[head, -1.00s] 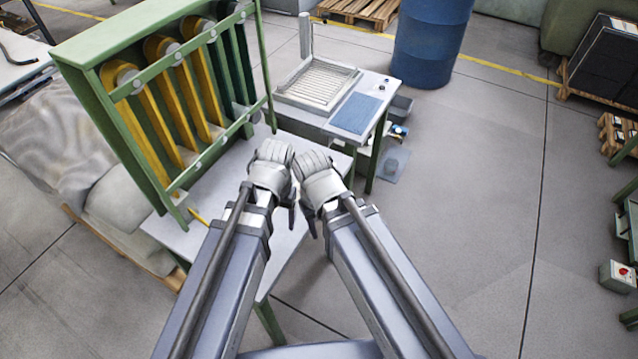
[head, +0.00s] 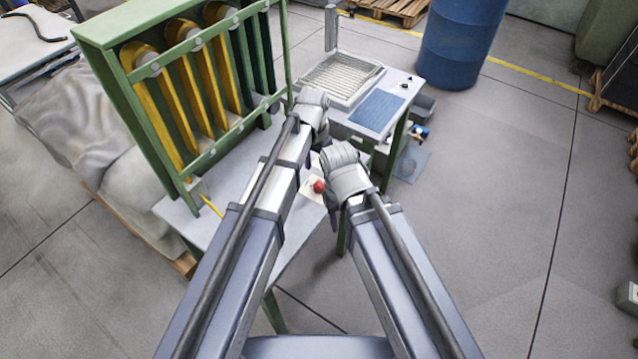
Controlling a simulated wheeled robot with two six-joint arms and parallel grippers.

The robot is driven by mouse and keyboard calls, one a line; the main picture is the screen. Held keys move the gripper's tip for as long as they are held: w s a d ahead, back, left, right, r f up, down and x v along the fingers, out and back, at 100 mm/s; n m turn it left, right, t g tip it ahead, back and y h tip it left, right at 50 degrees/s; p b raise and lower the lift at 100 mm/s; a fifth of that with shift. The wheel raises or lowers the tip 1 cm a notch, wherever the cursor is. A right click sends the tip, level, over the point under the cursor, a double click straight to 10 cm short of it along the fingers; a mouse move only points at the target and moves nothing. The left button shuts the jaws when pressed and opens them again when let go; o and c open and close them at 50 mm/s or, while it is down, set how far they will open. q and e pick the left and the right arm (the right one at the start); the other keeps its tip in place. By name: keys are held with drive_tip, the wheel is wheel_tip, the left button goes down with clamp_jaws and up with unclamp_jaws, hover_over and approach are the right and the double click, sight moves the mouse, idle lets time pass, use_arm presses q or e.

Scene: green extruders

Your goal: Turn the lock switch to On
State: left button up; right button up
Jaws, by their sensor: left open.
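I cannot make out a lock switch or its markings. A small red knob-like part (head: 318,187) sits on a pale plate on the work table (head: 180,214), between my two forearms. My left gripper (head: 322,138) is open over the far part of the table, beyond the red part, and is mostly hidden behind its wrist. My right gripper (head: 334,218) points down beside the red part, to its right. Its fingers are mostly hidden by the wrist, so I cannot tell whether it is open. I see nothing held.
A green rack (head: 135,95) with yellow and dark green slats stands on the table's left. Behind is a table with a metal tray (head: 340,80) and a blue pad (head: 377,110). A blue barrel (head: 462,45) stands farther back.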

sight(318, 182)
use_arm(q)
wheel_tip(318, 182, down, 7)
drive_tip(key=b, duration=0.6)
drive_tip(key=shift+s+d+b, duration=0.1)
drive_tip(key=shift+s+b, duration=0.05)
drive_tip(key=shift+b, duration=0.15)
clamp_jaws()
